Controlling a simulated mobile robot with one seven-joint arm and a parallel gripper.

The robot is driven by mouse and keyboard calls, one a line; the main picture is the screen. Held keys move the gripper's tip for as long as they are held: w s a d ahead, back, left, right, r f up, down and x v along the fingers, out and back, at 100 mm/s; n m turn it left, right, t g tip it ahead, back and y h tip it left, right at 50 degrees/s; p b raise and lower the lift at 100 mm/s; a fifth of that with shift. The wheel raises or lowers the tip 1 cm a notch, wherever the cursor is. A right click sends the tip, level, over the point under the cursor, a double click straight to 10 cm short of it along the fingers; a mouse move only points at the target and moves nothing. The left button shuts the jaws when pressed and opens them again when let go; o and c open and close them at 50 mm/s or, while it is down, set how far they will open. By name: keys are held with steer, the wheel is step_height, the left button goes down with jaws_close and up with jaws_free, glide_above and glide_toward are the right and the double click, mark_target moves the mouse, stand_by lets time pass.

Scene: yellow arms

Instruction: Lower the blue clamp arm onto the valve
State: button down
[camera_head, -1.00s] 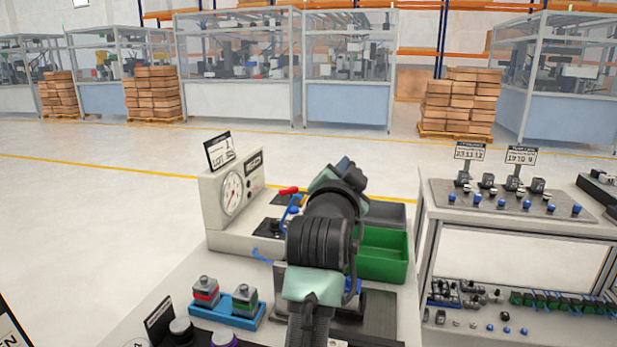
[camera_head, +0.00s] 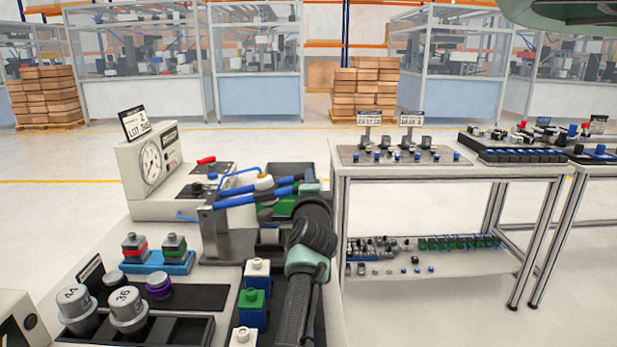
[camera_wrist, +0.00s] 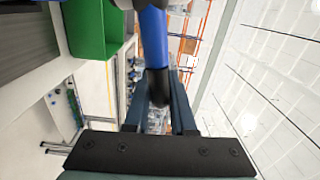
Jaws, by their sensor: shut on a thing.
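The blue clamp arm (camera_head: 238,200) lies nearly level above a grey metal bracket (camera_head: 228,238) on the bench. In the wrist view, the blue arm (camera_wrist: 153,38) ends in a black tip (camera_wrist: 158,88) between my fingers. My gripper (camera_wrist: 160,112) is shut on that tip. In the head view, my dark wrist stands just right of the bracket and hides most of the grip. A small white and orange part (camera_head: 264,183), perhaps the valve, shows beside the blue bars. Whether the clamp arm touches it I cannot tell.
A gauge box (camera_head: 150,172) stands behind left. A green bin (camera_head: 283,206) is partly hidden behind the clamp; it also shows in the wrist view (camera_wrist: 92,28). A blue tray (camera_head: 165,262) with two small blocks and several capped weights are in front left. Another table (camera_head: 350,172) stands right.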

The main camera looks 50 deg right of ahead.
steer(key=shift+s+f+m+b, duration=0.1)
steer(key=shift+f+m+b, duration=0.3)
steer(key=shift+f, duration=0.6)
steer(key=c, duration=0.8)
jaws_free()
steer(key=shift+d, duration=0.1)
steer(key=shift+p, duration=0.3)
steer(key=shift+p+v, duration=6.4)
steer(key=shift+v, duration=0.05)
